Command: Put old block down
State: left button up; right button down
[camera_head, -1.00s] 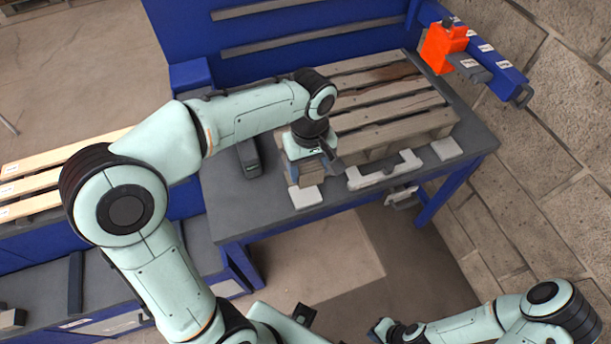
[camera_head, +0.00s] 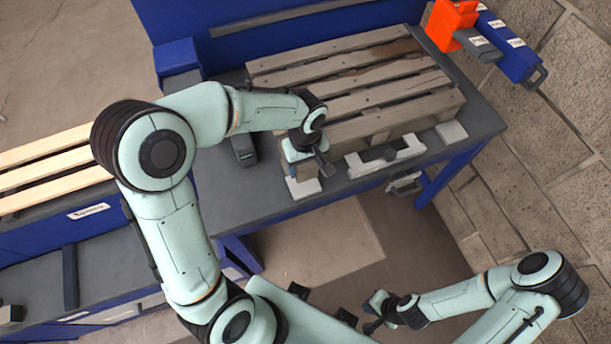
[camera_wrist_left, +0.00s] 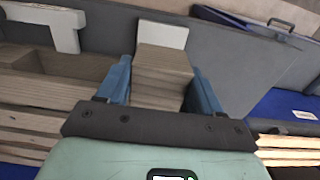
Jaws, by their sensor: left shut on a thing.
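The old block (camera_wrist_left: 160,80) is a weathered grey-brown piece of wood. In the left wrist view it sits between the two blue fingers of my left gripper (camera_wrist_left: 158,85), which is shut on it. In the head view my left gripper (camera_head: 303,165) points down at the table's front edge, beside the pallet's near left corner. The block (camera_head: 301,173) is just over or on a white pad (camera_head: 305,188); I cannot tell whether it touches. The pad also shows beyond the block in the wrist view (camera_wrist_left: 162,32). My right gripper (camera_head: 376,312) is low at the front, away from the table; its jaws are unclear.
A worn wooden pallet (camera_head: 350,90) fills most of the blue-framed table (camera_head: 260,192). A white bracket (camera_head: 385,158) and another white pad (camera_head: 451,132) lie along the front edge. A dark tool (camera_head: 243,149) lies left of my gripper. An orange object (camera_head: 452,22) stands back right.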

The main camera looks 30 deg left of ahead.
pick_arm(q)
jog(key=shift+f, duration=3.25)
jog(key=shift+f+b, duration=0.15)
jog(key=shift+b, duration=0.15)
jog(key=o, duration=1.2)
jog(key=shift+r, duration=0.2)
notch_tip(320, 180, up, 12)
jog(key=shift+p, duration=0.65)
